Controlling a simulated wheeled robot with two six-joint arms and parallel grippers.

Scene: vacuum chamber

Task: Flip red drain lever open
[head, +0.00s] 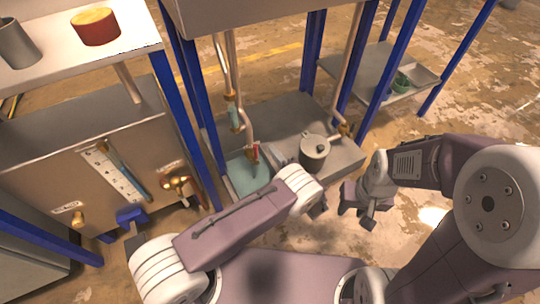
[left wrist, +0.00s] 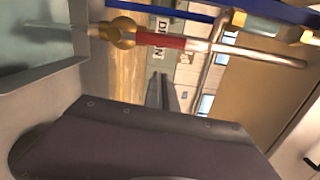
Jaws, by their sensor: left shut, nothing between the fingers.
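The red drain lever (head: 255,152) is on the lower end of a vertical pipe, above a teal-tinted basin (head: 245,174). In the left wrist view the red lever (left wrist: 165,41) extends from a brass valve body (left wrist: 117,33), roughly in line with the pipe. A partly covered DRAIN label (left wrist: 158,50) is behind it. My left gripper (head: 318,208) is mostly hidden by its wrist in the head view. In the left wrist view its dark fingers (left wrist: 161,90) are together and empty, apart from the lever. My right gripper (head: 357,208) looks open and empty, farther right.
Blue posts (head: 190,90) and copper pipes frame the rig. A panel with brass taps (head: 180,183) is on the left.

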